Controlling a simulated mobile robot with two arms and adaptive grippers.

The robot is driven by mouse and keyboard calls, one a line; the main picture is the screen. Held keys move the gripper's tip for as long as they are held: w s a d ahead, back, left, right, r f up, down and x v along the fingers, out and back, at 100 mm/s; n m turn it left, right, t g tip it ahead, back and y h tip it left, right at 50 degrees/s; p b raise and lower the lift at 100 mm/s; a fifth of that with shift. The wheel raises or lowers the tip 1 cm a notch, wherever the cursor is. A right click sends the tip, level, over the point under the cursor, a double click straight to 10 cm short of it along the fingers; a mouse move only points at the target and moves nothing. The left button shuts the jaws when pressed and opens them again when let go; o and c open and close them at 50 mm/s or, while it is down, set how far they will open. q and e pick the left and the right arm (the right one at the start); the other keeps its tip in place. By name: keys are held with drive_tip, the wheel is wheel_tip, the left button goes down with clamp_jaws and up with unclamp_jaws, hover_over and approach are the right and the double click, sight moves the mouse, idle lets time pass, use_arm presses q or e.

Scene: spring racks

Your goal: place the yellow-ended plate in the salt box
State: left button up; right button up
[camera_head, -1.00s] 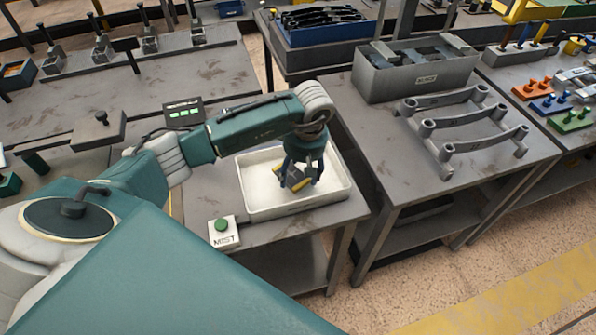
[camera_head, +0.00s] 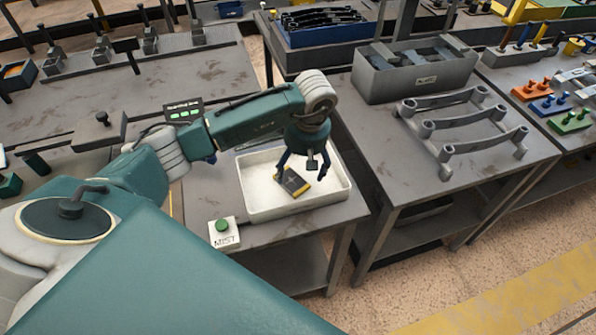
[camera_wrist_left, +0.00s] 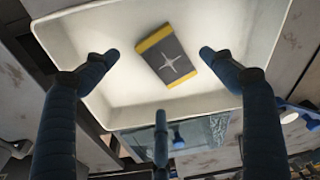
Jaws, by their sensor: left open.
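The yellow-ended plate (camera_head: 291,182) is dark grey with yellow ends and lies in the white salt box (camera_head: 244,185). In the left wrist view the plate (camera_wrist_left: 167,58) shows a pale star mark on its face and lies on the white floor of the box (camera_wrist_left: 75,40). My left gripper (camera_head: 305,165) is over the box, just above the plate. In the left wrist view its fingers (camera_wrist_left: 160,55) are spread apart with the plate between and beyond them, apart from it. My right gripper is not in view.
A white block with a green button (camera_head: 222,226), marked MIST, stands in front of the box. A small display with green lights (camera_head: 183,112) stands behind. On the table to the right are a grey bin (camera_head: 415,83) and a grey rack (camera_head: 475,142).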

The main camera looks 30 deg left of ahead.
sight(303, 186)
use_arm(q)
wheel_tip(303, 186, up, 10)
drive_tip(key=d+b, duration=0.1)
drive_tip(key=b, duration=0.1)
drive_tip(key=shift+s+d+f, duration=0.15)
drive_tip(key=shift+s+d, duration=0.1)
drive_tip(key=shift+d, duration=0.05)
